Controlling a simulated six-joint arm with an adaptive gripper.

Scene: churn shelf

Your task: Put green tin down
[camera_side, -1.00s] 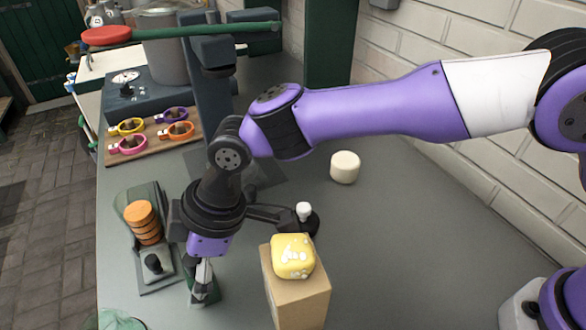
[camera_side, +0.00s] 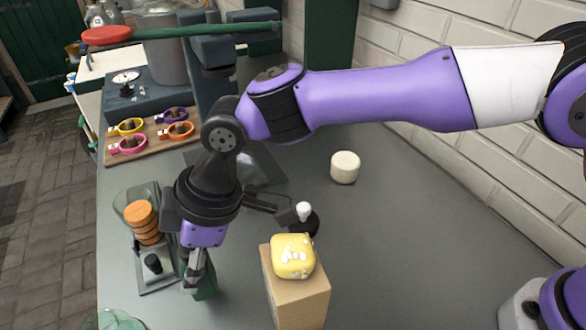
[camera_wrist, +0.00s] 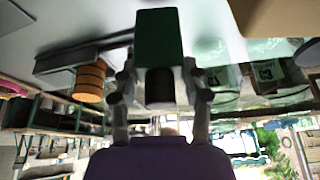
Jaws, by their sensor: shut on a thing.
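The green tin (camera_side: 207,284) is in my gripper (camera_side: 196,264), over the grey counter. My gripper is shut on it from above and covers part of it in the side view. I cannot tell for sure whether the tin's base touches the counter. In the wrist view the tin (camera_wrist: 158,36) shows as a dark green block between my two fingers (camera_wrist: 158,84).
A brown box (camera_side: 298,300) with a yellow block (camera_side: 292,256) on top stands right of the tin. A stack of orange discs (camera_side: 142,222) stands close on the left. A white round piece (camera_side: 345,167) lies farther back. The right counter is clear.

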